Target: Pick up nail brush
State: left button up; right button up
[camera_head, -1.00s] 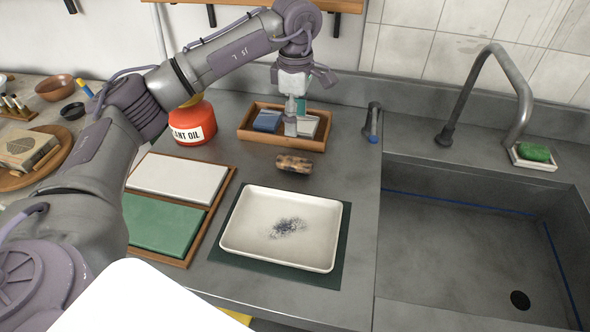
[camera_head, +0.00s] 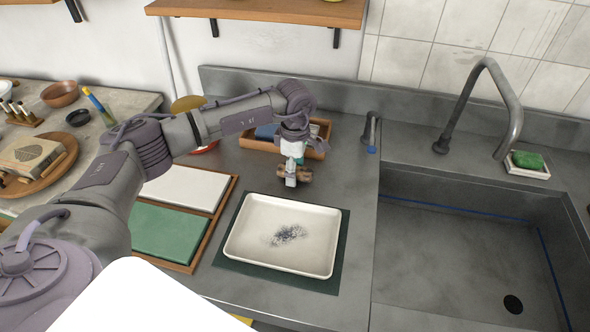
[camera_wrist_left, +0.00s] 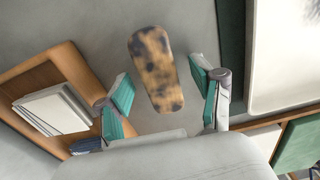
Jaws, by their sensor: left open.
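The nail brush (camera_wrist_left: 155,68) has a brown mottled, tortoiseshell-like back and lies on the grey counter. In the head view the nail brush (camera_head: 305,174) is partly hidden behind my left gripper (camera_head: 291,182). In the left wrist view my left gripper (camera_wrist_left: 165,97) is open, with teal pads on both fingers. The brush lies ahead of and between the fingertips, nearer end toward the gap. I cannot tell whether any finger touches it. My right gripper is not in view.
A wooden tray (camera_head: 262,146) with blocks stands just behind the brush. A white tray (camera_head: 330,215) with dark specks lies in front on a green mat. A sink (camera_head: 470,250) with a tap is to the right.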

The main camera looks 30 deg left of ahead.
aim_at(300, 170)
pick_arm(q)
jog(key=c, duration=1.2)
jog(key=shift+r, duration=0.15)
jog(key=shift+c, duration=0.2)
jog(key=shift+r+b, duration=0.25)
jog(key=shift+b, duration=0.05)
jog(key=r, duration=0.2)
jog(key=d+r+b, duration=0.1)
jog(key=shift+w+d+r, duration=0.15)
jog(key=shift+w+r, duration=0.05)
jog(key=shift+r, duration=0.15)
jog(key=w+d+r+b, duration=0.1)
jog(key=d+r+b, duration=0.2)
jog(key=d+r, duration=0.3)
jog(key=d, duration=0.4)
jog(key=shift+w+d+r, duration=0.15)
jog(key=shift+w+r, duration=0.1)
jog(key=shift+w, duration=0.15)
